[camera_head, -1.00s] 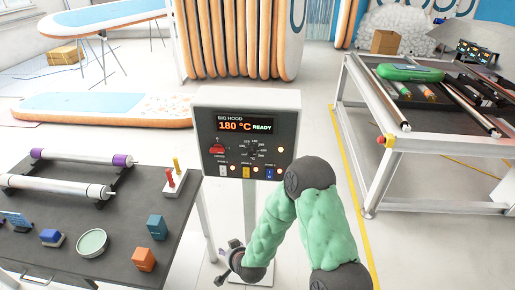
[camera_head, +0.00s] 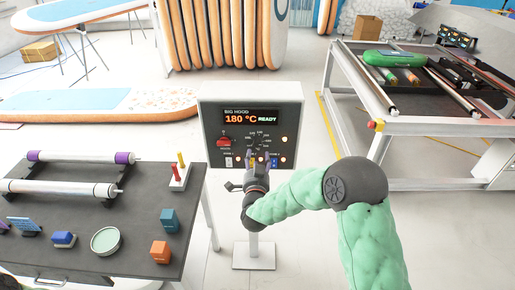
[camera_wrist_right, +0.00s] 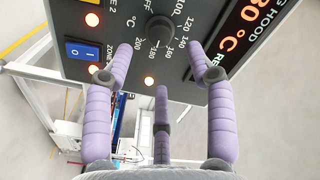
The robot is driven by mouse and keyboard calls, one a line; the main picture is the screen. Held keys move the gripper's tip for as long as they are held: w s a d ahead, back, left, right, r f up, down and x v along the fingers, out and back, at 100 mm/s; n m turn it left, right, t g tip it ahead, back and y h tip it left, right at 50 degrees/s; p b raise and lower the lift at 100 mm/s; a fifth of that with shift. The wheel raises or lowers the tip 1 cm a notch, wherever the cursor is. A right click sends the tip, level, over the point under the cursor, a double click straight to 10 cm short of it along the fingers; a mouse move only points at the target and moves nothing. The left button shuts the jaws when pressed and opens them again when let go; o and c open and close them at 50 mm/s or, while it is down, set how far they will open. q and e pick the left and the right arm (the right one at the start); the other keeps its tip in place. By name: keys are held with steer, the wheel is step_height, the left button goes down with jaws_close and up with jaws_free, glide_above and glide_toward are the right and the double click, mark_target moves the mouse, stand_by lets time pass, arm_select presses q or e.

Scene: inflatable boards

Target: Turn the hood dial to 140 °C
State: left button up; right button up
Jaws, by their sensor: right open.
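The hood control box (camera_head: 206,122), labelled BIG HOOD, stands on a post; its display (camera_head: 251,118) reads 180 °C READY. The black dial (camera_wrist_right: 160,29) shows in the wrist view, ringed by temperature numbers including 120, 140, 160, 180 and 200. I cannot clearly make out its pointer. My right gripper (camera_head: 258,158) is in front of the panel's lower part and partly covers the dial area in the head view. In the wrist view its lilac fingers (camera_wrist_right: 161,62) are spread and empty, with the dial beyond their tips. My left gripper is not in view.
A red switch (camera_head: 224,142) sits left of the dial, and a blue rocker switch (camera_wrist_right: 80,51) is near the fingers. A dark table (camera_head: 140,195) with rollers and small blocks stands at left. A metal-framed table (camera_head: 430,126) stands at right.

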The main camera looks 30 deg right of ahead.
mark_target(258, 145)
steer(key=x, duration=0.6)
steer(key=shift+w+d+b, duration=0.2)
steer(key=shift+w+b, duration=0.1)
steer(key=shift+w, duration=0.05)
steer(key=shift+c, duration=0.3)
jaws_close()
